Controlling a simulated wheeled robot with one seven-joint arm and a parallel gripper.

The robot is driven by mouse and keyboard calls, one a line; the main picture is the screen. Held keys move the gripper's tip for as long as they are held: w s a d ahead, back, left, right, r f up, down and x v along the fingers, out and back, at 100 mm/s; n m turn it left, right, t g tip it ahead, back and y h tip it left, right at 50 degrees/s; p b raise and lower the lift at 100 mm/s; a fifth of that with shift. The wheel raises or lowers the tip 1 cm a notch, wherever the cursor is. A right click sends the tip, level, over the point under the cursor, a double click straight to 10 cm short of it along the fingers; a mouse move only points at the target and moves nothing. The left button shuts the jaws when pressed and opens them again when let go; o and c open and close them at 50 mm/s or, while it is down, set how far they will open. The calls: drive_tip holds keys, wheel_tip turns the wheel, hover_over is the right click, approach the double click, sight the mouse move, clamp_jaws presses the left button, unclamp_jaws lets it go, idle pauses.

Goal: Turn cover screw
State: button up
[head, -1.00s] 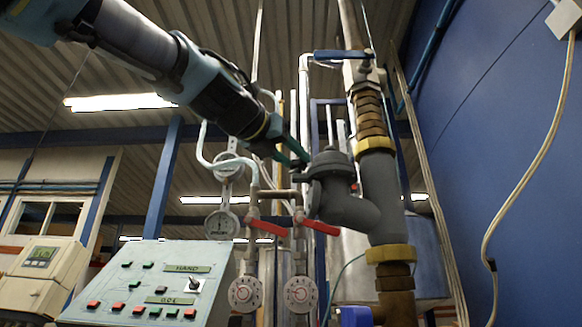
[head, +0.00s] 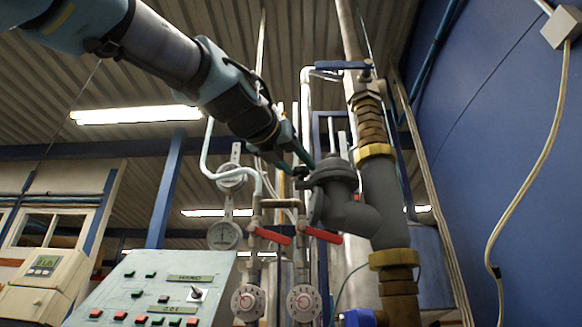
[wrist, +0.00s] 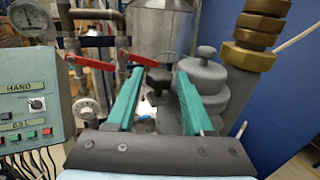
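The cover screw looks like a black knob (wrist: 158,78) on the side of the grey meter body. In the wrist view it sits between the tips of my gripper's two green fingers, with gaps on both sides. My gripper (wrist: 159,72) is open around the knob, and I see no clear contact. In the head view my gripper (head: 305,158) reaches in from the upper left to the grey meter (head: 345,200). There the small dark knob (head: 300,172) is partly hidden at the fingertips. The meter's domed top also shows in the wrist view (wrist: 206,72), right of the right finger.
Red valve handles (head: 320,235) and pipes stand left of and below the meter. A control panel (head: 140,290) is at lower left. Brass fittings (head: 390,258) and a vertical pipe are close on the right, before a blue wall (head: 500,130).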

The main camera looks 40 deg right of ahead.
drive_tip(key=shift+o, duration=1.3)
drive_tip(key=shift+s+r+m+g+p, duration=0.1)
drive_tip(key=shift+r+m+g+p, duration=0.2)
drive_tip(key=shift+p, duration=0.35)
drive_tip(key=shift+m+g+h+p, duration=0.3)
drive_tip(key=shift+g+h+p, duration=0.1)
drive_tip(key=shift+g+p, duration=0.25)
drive_tip(key=shift+m+g+h+p, duration=0.3)
drive_tip(key=shift+m+g+p, duration=0.3)
drive_tip(key=shift+p, duration=0.5)
drive_tip(key=w+a+m+g+y+p, duration=0.2)
drive_tip(key=w+a+m+g+p, duration=0.1)
drive_tip(key=g, duration=0.6)
drive_tip(key=w+a+m+g+y+p, duration=0.2)
drive_tip(key=w+a+m+g+p, duration=0.2)
drive_tip(key=w+m+g, duration=0.3)
drive_tip(key=shift+w+a+f+m+g+p, duration=0.25)
drive_tip(key=shift+m+g+p, duration=0.25)
drive_tip(key=shift+m+g, duration=0.4)
